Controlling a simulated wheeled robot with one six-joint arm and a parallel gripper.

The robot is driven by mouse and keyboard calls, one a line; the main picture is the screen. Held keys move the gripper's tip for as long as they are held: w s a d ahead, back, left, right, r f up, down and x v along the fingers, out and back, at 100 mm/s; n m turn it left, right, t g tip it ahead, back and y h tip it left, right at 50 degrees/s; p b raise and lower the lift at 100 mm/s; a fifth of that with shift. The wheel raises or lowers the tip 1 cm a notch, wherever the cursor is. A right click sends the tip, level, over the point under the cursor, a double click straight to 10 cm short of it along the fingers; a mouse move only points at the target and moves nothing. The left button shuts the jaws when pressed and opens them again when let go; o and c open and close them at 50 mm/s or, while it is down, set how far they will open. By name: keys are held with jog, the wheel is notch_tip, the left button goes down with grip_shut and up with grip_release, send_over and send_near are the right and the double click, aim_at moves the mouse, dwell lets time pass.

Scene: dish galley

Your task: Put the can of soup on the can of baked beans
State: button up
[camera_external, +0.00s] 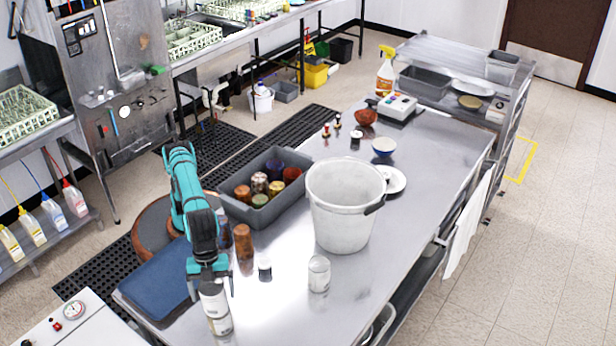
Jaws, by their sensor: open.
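My gripper (212,286) points down at the near left of the steel table, its two fingers apart on either side of a pale can (213,300). That can appears to stand upright on a second can (220,325) with a pale, brownish label; I cannot tell whether the fingers touch it. The labels are too small to read, so I cannot tell which is the soup and which the baked beans. Another whitish can (319,274) stands alone to the right on the table.
A large white bucket (342,210) stands mid-table. A blue mat (160,275) lies left. The table's right front is clear.

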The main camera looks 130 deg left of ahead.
jog(key=v, duration=1.1)
jog(key=shift+r, duration=0.2)
jog(key=shift+a, duration=0.15)
jog(key=s+a+r+n+t+h, duration=0.1)
jog(key=s+a+r+n+t, duration=0.3)
jog(key=a, duration=0.8)
jog(key=s+a+r+m+t, duration=0.15)
jog(key=s+a+r, duration=0.4)
jog(key=a, duration=0.65)
jog(key=s+a+n+t, duration=0.3)
jog(key=s+a, duration=0.8)
jog(key=s+a+f+n+t+y, duration=0.1)
jog(key=s+a+f, duration=0.3)
jog(key=s, duration=0.4)
jog(key=s+a+f+n+t+y, duration=0.1)
jog(key=s+a+f+t, duration=0.2)
jog(key=s+a+f, duration=0.2)
jog(key=s+a+f+n+t+y, duration=0.1)
jog(key=s+a+f, duration=0.4)
jog(key=s, duration=0.6)
jog(key=shift+s+f+t, duration=0.3)
jog(key=shift+f+t, duration=0.35)
jog(key=shift+t, duration=0.1)
